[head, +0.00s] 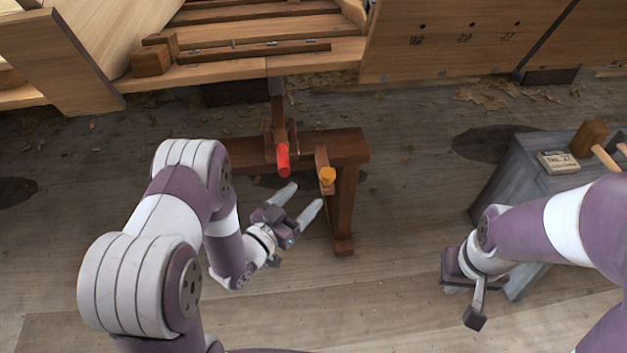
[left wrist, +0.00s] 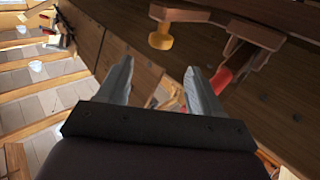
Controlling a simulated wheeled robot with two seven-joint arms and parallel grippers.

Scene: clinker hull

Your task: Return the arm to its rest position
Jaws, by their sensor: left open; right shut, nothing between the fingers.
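My left gripper (head: 305,198) is open and empty, its pale fingers spread, in front of a reddish-brown wooden stand (head: 345,205) in the head view. The left wrist view also shows its two fingers (left wrist: 158,68) apart with nothing held between them. A red-ended tool (head: 283,160) and a yellow-orange knob (head: 327,176) on the stand lie just beyond the fingertips, apart from them. In the left wrist view the knob (left wrist: 160,38) is above the fingers and the red handle (left wrist: 221,79) is to the right. My right gripper (head: 463,268) is beside the grey bench, shut; its fingertips are mostly hidden.
The wooden clinker hull (head: 450,40) spans the back, with numbered planks. A grey bench (head: 520,190) at right bears a small labelled block (head: 558,162) and a wooden mallet (head: 588,137). Shavings lie on the plank floor (head: 370,310), which is clear between my arms.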

